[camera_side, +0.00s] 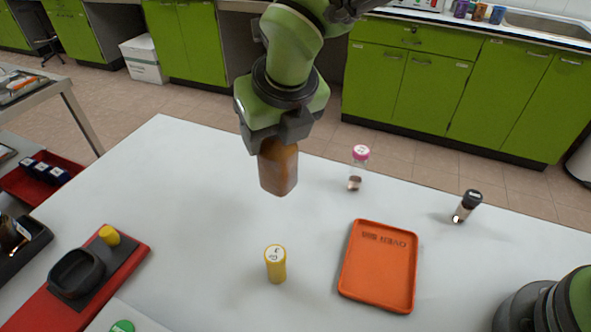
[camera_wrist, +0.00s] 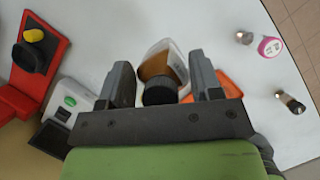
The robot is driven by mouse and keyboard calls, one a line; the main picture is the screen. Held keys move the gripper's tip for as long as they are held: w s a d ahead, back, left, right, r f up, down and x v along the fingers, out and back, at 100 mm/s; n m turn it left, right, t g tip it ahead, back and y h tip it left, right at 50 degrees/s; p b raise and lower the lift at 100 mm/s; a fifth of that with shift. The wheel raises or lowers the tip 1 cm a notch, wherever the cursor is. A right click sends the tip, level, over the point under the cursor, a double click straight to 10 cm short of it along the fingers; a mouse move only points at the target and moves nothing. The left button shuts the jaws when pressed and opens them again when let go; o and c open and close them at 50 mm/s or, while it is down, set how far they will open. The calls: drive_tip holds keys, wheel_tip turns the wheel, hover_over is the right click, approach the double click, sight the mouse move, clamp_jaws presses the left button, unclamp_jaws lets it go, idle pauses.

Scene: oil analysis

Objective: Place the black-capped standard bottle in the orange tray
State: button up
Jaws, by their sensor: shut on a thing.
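An amber bottle (camera_side: 277,168) hangs upright under my gripper (camera_side: 280,135) in the side view, held above the white table. The wrist view shows its black cap (camera_wrist: 160,92) between the two fingers of my gripper (camera_wrist: 162,85), with the bottle's brown and clear body (camera_wrist: 163,63) beyond it. My gripper is shut on this bottle. The orange tray (camera_side: 378,304) lies on the table to the lower right of the bottle in the side view and looks empty. In the wrist view the tray (camera_wrist: 230,86) is partly hidden behind a finger.
A pink-capped vial (camera_side: 359,168) stands behind the tray. A small black-capped vial (camera_side: 467,206) stands to the tray's right. A yellow vial (camera_side: 275,264) stands left of the tray. A red base (camera_side: 128,262) with a black dish and yellow knob lies at far left.

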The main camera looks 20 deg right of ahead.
drive_tip(key=shift+r, duration=0.5)
drive_tip(key=shift+s+d+m+h, duration=0.25)
drive_tip(key=shift+d+m+h, duration=0.05)
drive_tip(key=shift+m, duration=0.2)
drive_tip(key=s+d+m+h, duration=0.1)
drive_tip(key=m, duration=0.2)
drive_tip(key=s+d+m+h, duration=0.1)
drive_tip(key=m, duration=0.2)
drive_tip(key=s+d+m+g+h, duration=0.1)
drive_tip(key=m, duration=0.2)
drive_tip(key=shift+s+d+f, duration=0.25)
drive_tip(key=shift+d+f, duration=0.1)
drive_tip(key=shift+d, duration=0.05)
drive_tip(key=s+d+r+m+g+y, duration=0.1)
drive_tip(key=s+d+m+g, duration=0.4)
drive_tip(key=m, duration=0.7)
drive_tip(key=s+d+m+g, duration=0.25)
drive_tip(key=s+m, duration=0.35)
drive_tip(key=m, duration=0.5)
drive_tip(key=shift+m+y, duration=0.3)
drive_tip(key=shift+m, duration=0.1)
drive_tip(key=shift+s+a+f, duration=0.1)
drive_tip(key=shift+s+f, duration=0.05)
drive_tip(key=shift+f, duration=2.3)
drive_tip(key=shift+s+f, duration=0.15)
drive_tip(key=shift+f, duration=2.25)
drive_tip(key=shift+g, duration=0.25)
